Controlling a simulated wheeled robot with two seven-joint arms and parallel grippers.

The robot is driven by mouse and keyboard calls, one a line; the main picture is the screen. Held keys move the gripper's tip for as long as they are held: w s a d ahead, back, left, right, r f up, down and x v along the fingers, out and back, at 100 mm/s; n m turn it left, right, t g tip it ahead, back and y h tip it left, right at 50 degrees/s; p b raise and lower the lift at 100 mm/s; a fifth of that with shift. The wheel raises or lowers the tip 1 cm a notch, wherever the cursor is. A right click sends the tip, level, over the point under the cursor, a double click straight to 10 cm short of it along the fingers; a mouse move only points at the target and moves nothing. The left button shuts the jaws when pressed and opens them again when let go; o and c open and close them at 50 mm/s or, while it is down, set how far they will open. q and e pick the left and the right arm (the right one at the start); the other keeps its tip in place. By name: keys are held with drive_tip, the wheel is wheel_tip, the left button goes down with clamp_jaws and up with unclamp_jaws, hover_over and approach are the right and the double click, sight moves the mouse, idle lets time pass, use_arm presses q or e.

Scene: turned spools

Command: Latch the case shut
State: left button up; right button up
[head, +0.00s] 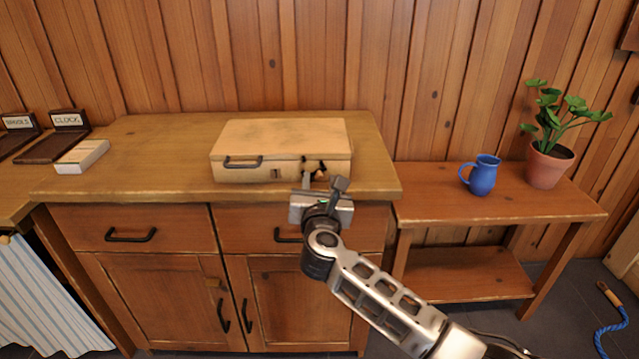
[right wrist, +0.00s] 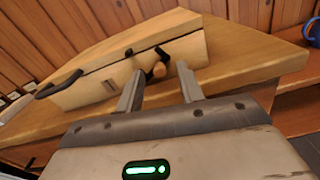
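The pale wooden case (head: 280,138) lies on the wooden cabinet top with its lid down. It has a dark handle at the left of its front. In the right wrist view the case (right wrist: 85,92) shows a dark seam between lid and base. My right gripper (head: 322,182) is in front of the latch. My left gripper is out of view.
A small pale box (head: 82,156) lies at the left of the cabinet top (head: 170,150), by labelled dark holders. A blue mug (head: 482,176) and a potted plant (head: 548,165) stand on the lower side table at right.

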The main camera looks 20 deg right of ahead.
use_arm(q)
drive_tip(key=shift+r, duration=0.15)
use_arm(e)
drive_tip(key=shift+w, duration=0.25)
clamp_jaws()
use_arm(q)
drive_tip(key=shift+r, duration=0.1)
